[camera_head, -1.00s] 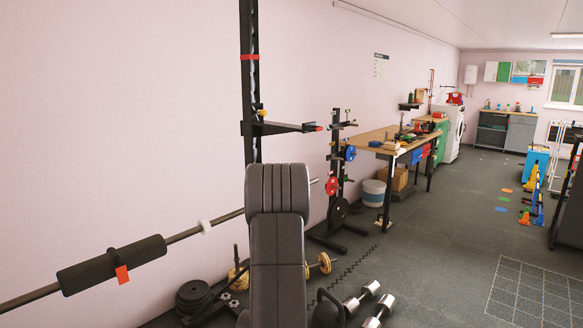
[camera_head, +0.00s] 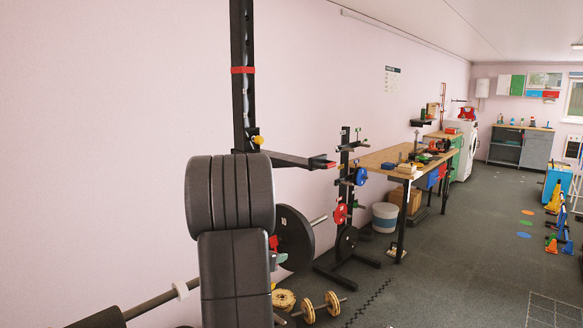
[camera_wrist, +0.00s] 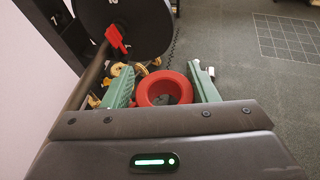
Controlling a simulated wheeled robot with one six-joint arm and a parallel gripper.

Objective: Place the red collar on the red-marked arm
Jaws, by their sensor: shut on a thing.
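The red collar (camera_wrist: 165,88) is a thick ring between the two green fingers of my gripper (camera_wrist: 163,90) in the wrist view. The fingers hold it from both sides. In the head view, my arm hides most of the gripper; a bit of the red collar (camera_head: 273,243) and a green finger (camera_head: 280,258) show at its right edge. A black rack arm (camera_head: 290,159) with a red end stands out from the upright with a red band, above the gripper. The collar is apart from this arm.
A barbell (camera_head: 155,301) with a black plate (camera_head: 297,238) lies close to my gripper. A plate tree (camera_head: 345,200) and workbench (camera_head: 385,157) stand beyond.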

